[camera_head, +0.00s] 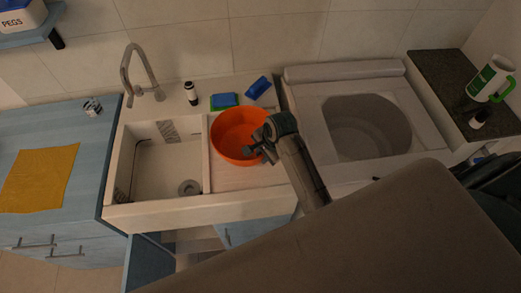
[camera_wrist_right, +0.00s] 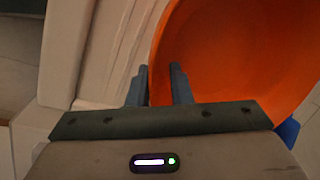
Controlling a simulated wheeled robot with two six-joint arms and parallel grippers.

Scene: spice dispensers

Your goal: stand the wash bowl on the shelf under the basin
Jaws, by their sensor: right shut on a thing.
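The orange wash bowl (camera_head: 232,133) stands upright on the drainboard right of the basin (camera_head: 160,180). My right gripper (camera_head: 262,146) is at the bowl's right side, shut on its rim. In the right wrist view, the fingers (camera_wrist_right: 160,85) straddle the edge of the orange bowl (camera_wrist_right: 225,60). Under the basin the cabinet is partly open, and a pale shelf (camera_head: 200,245) shows inside; much of it is hidden by the counter and my own arm. My left gripper is out of view.
An open blue cabinet door (camera_head: 148,262) sticks out below the basin. A faucet (camera_head: 140,75), a dark bottle (camera_head: 191,93), a green-blue sponge (camera_head: 223,100) and a blue brush (camera_head: 258,87) stand or lie behind the bowl. A washing machine (camera_head: 365,125) is to the right.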

